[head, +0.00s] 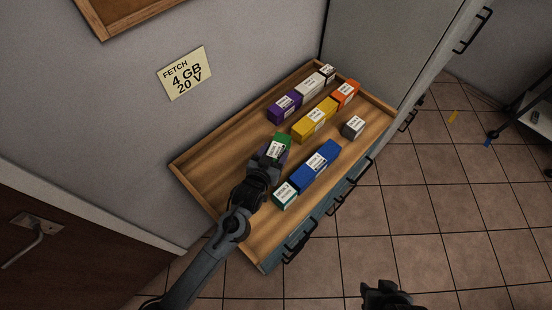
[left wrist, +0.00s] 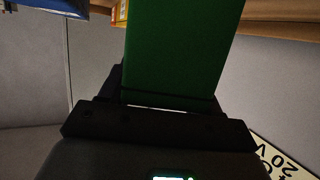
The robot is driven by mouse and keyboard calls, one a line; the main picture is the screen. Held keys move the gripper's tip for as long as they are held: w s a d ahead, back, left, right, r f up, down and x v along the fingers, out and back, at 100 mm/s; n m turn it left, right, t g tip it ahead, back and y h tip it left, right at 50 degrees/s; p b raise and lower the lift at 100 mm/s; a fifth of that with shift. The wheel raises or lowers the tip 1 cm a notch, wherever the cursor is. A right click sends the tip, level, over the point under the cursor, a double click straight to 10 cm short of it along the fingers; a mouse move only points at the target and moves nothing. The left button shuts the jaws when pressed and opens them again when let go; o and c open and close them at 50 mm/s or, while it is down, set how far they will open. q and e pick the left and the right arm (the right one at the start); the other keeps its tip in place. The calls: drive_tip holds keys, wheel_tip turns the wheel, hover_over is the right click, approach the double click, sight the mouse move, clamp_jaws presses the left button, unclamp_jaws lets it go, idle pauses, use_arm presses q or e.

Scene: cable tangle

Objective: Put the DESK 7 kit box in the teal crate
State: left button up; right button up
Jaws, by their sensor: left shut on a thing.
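My left gripper (head: 265,168) is shut on a green box (head: 283,138) with a white label, over the left part of the wooden drawer. In the left wrist view the green box (left wrist: 183,50) rises from between the fingers. The labels are too small to read, so I cannot tell which box is DESK 7. Other boxes in the drawer are blue (head: 318,163), teal (head: 285,193), yellow (head: 314,120), purple (head: 285,106), white (head: 311,86), orange (head: 345,93) and grey (head: 353,127). My right gripper (head: 388,292) is at the bottom edge, away from the drawer. No teal crate is discernible.
The open drawer (head: 205,183) has wooden walls and black handles along its front. A note (head: 187,74) reading "FETCH 4 GB 20 V" is on the grey panel behind. Tiled floor (head: 430,200) lies to the right, with a dark-legged stand (head: 520,118) at the far right.

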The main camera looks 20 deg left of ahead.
use_arm(q)
drive_tip(key=shift+f, duration=2.25)
drive_tip(key=shift+f+b, duration=0.1)
drive_tip(key=shift+b, duration=0.2)
drive_tip(key=o, duration=1.5)
drive_tip(key=shift+f, duration=0.1)
drive_tip(key=shift+c, duration=0.2)
drive_tip(key=s+a+r+g, duration=0.1)
drive_tip(key=s+g, duration=0.1)
drive_tip(key=s, duration=0.4)
drive_tip(key=s+a+r+g, duration=0.1)
drive_tip(key=s+g, duration=0.1)
drive_tip(key=s, duration=0.5)
drive_tip(key=s+a+r+g+p, duration=0.1)
drive_tip(key=s+a+g, duration=0.1)
drive_tip(key=s, duration=0.4)
drive_tip(key=shift+s, duration=0.3)
drive_tip(key=s+a+r+m+g+y, duration=0.1)
drive_tip(key=s+a+g, duration=0.3)
drive_tip(key=s, duration=0.6)
drive_tip(key=shift+r+g, duration=0.45)
drive_tip(key=shift+g, duration=0.05)
